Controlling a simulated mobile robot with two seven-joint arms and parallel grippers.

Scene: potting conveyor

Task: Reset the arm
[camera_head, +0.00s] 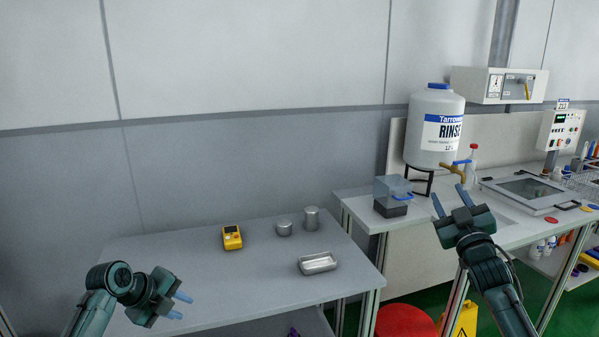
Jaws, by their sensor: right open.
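My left gripper (181,306) is over the front left of the grey table (215,285). Its two blue fingers point right and stand apart, with nothing between them. My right gripper (449,200) is raised in front of the white bench. Its two blue fingers point up, spread apart and empty. Neither gripper visibly holds anything.
The white bench (357,207) carries a rinse tank (433,128) and a clear box (392,190). A red stool (404,322) stands below.

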